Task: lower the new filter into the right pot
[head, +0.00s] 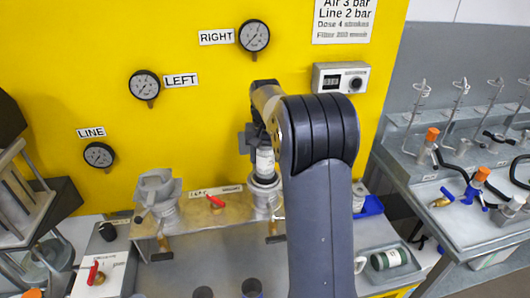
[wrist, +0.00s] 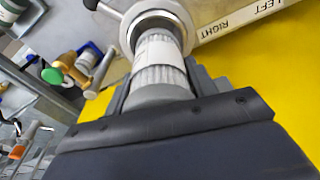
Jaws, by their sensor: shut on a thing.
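My gripper (head: 254,138) is shut on the new filter (head: 265,161), a pale cylinder with a white label. The filter hangs roughly upright over the right pot (head: 265,196), a grey metal pot on the manifold ledge. In the wrist view my gripper (wrist: 168,92) grips the near end of the filter (wrist: 157,62), whose pleated side shows. Its far end lies within the round metal rim of the right pot (wrist: 184,28). How deep it sits is hidden. The left pot (head: 158,192) stands to the left, its top part tilted. My arm covers the right side of the right pot.
A yellow panel (head: 200,60) with gauges rises close behind. A red-handled valve (head: 216,202) sits between the pots. A green-labelled cylinder (head: 388,259) lies in a grey tray at lower right. A blue bin (head: 371,206) is right of my arm. A grey bench (head: 455,215) holds fittings.

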